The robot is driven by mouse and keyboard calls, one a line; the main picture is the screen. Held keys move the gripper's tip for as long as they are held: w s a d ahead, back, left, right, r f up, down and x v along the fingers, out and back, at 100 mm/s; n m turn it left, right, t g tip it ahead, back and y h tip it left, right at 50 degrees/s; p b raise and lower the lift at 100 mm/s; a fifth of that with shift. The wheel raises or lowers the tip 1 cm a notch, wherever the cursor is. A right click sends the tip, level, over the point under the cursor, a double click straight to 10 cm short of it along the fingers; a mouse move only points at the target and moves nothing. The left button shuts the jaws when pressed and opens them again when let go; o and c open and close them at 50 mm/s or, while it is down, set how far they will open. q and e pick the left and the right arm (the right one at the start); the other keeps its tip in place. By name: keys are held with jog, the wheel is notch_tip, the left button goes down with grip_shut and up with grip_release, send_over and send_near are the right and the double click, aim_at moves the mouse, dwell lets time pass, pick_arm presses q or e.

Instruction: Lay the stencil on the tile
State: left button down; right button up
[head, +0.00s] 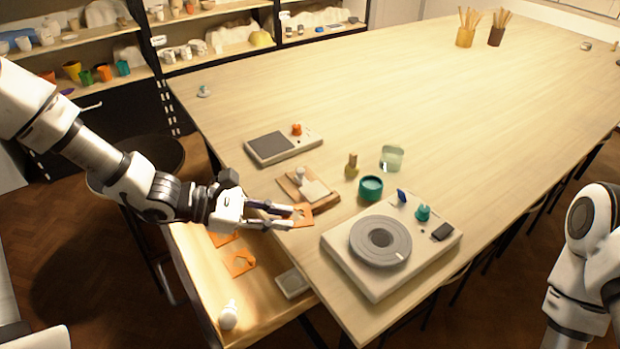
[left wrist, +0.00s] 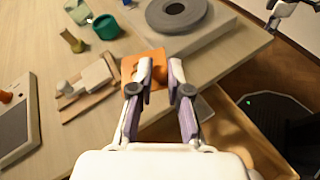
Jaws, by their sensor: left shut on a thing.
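My left gripper (head: 294,216) is shut on an orange stencil (head: 303,213), a thin flat piece with a cut-out. The left wrist view shows the stencil (left wrist: 131,68) gripped at its edge between the fingertips (left wrist: 160,72). A pale square tile (head: 316,191) lies on a wooden board (head: 331,204), just behind the stencil in the head view; the tile (left wrist: 97,76) is left of the gripper in the left wrist view. The stencil appears apart from the tile. My right arm shows at the right of the head view, its gripper out of frame; the left wrist view catches only part of that arm.
An open drawer (head: 205,290) below holds more orange stencils (head: 240,263) and a white bulb-shaped thing (head: 229,315). A turntable (head: 380,243) stands right of the board, a grey scale-like device (head: 283,146) behind it. A teal bowl (head: 370,188) and glass (head: 391,158) are near.

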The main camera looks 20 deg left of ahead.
pick_arm(q)
jog(key=w+p, duration=0.1)
jog(key=w, duration=0.3)
jog(key=w+p, duration=0.1)
jog(key=w, duration=0.3)
jog(key=w+f+p, duration=0.1)
jog(key=w, duration=0.4)
jog(key=shift+f, duration=0.1)
notch_tip(320, 180, down, 4)
jog(key=shift+s+r+p, duration=0.15)
jog(key=shift+r+p, duration=0.05)
jog(key=shift+p, duration=0.5)
jog(key=shift+f, duration=0.1)
jog(key=c, duration=1.5)
grip_release()
jog(key=o, duration=0.4)
jog(key=shift+c, duration=0.2)
